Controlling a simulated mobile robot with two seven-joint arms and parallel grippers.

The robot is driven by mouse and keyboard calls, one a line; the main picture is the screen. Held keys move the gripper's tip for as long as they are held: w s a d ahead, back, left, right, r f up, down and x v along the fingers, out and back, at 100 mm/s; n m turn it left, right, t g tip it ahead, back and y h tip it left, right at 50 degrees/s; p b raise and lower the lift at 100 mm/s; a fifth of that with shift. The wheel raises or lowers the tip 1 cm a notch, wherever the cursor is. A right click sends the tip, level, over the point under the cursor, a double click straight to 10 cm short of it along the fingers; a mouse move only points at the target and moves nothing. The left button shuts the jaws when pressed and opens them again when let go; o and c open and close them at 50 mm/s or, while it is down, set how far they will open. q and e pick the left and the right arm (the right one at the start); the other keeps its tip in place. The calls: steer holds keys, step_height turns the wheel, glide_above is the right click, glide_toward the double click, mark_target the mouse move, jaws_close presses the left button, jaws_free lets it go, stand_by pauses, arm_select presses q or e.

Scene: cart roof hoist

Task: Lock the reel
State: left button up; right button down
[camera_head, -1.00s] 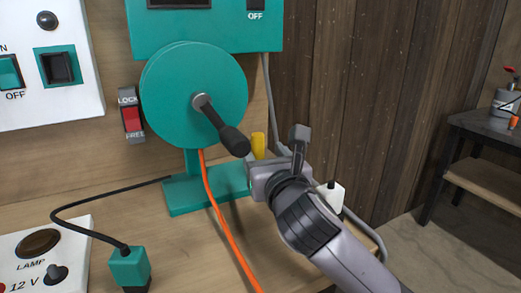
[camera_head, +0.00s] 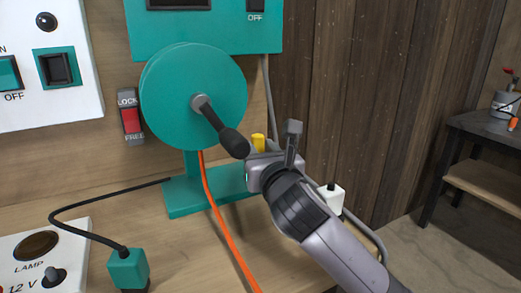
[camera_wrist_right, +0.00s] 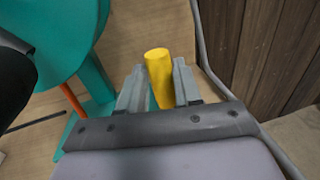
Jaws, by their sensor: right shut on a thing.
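The teal reel (camera_head: 180,105) stands upright on its teal base, with a dark crank handle (camera_head: 232,142) pointing down to the right. To its left is the lock switch (camera_head: 131,120), a red rocker between the labels LOCK above and FREE below; I cannot tell its setting. My right gripper (camera_head: 254,153) is to the lower right of the reel, close to the crank handle's end. It is shut on a yellow cylinder (camera_head: 258,141). In the right wrist view the yellow cylinder (camera_wrist_right: 160,75) stands between the two fingers. My left gripper is not in view.
An orange cable (camera_head: 222,220) runs down from the reel across the wooden bench. A black lead with a teal plug (camera_head: 128,268) and a LAMP panel (camera_head: 40,250) lie at lower left. A white block (camera_head: 332,196) is beside my right arm. A dark side table (camera_head: 487,130) stands right.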

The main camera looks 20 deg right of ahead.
steer(key=d+m+p, duration=0.1)
steer(key=p, duration=0.2)
steer(key=d+m+p, duration=0.1)
steer(key=m+p, duration=0.1)
steer(key=p, duration=0.1)
steer(key=d+m+g+p, duration=0.1)
steer(key=m+p, duration=0.1)
steer(key=shift+w+d+f+p, duration=0.35)
steer(key=shift+f+p, duration=0.05)
steer(key=c, duration=0.8)
jaws_free()
step_height(320, 180, up, 20)
steer(key=p, duration=0.3)
